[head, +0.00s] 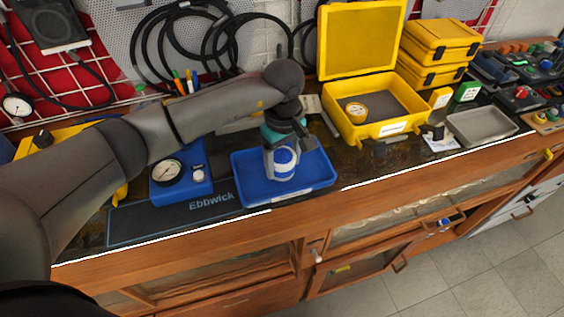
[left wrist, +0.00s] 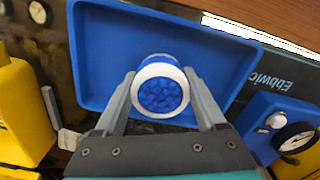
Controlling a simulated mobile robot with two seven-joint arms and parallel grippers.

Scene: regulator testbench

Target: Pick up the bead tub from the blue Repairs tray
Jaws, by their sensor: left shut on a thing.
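The bead tub (left wrist: 160,92) is a small round tub with a white rim and blue beads showing at its top. In the head view the tub (head: 283,166) is over the middle of the blue Repairs tray (head: 319,180). The tray also shows in the left wrist view (left wrist: 95,48). My left gripper (head: 283,150) points down and is shut on the tub, one finger on each side, as the left wrist view (left wrist: 160,100) shows. I cannot tell whether the tub touches the tray floor. My right gripper is not in view.
A blue gauge box (head: 181,182) stands left of the tray on a dark Ebbwick mat (head: 150,222). An open yellow case (head: 372,117) with a gauge in it is at the back right. A grey tray (head: 480,126) lies farther right. The bench's front edge is close to the blue tray.

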